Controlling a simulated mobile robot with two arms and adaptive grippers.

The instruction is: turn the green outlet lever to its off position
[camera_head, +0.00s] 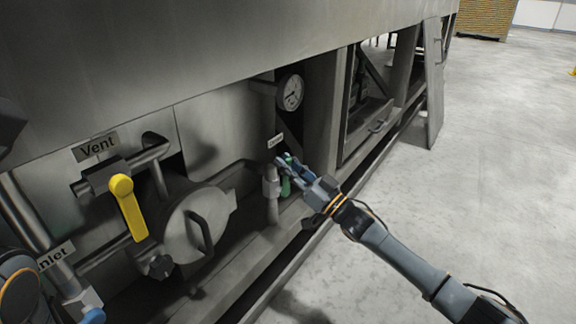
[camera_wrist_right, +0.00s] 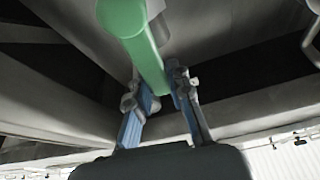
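The green outlet lever (camera_head: 286,187) is on a pipe low on the machine, below a small label. In the head view it hangs down beside my right gripper (camera_head: 287,161), which partly covers it. In the right wrist view the green lever (camera_wrist_right: 135,30) comes in from the top and narrows to its end between the fingertips of my right gripper (camera_wrist_right: 163,82). The fingers are drawn close on both sides of that end and look shut on it. The exact contact is hard to see.
A yellow vent lever (camera_head: 128,208) and a round hatch (camera_head: 195,222) with a handle are to the left. An inlet label (camera_head: 55,256) is at lower left. A pressure gauge (camera_head: 290,92) is above the outlet. Open floor (camera_head: 480,150) lies at right.

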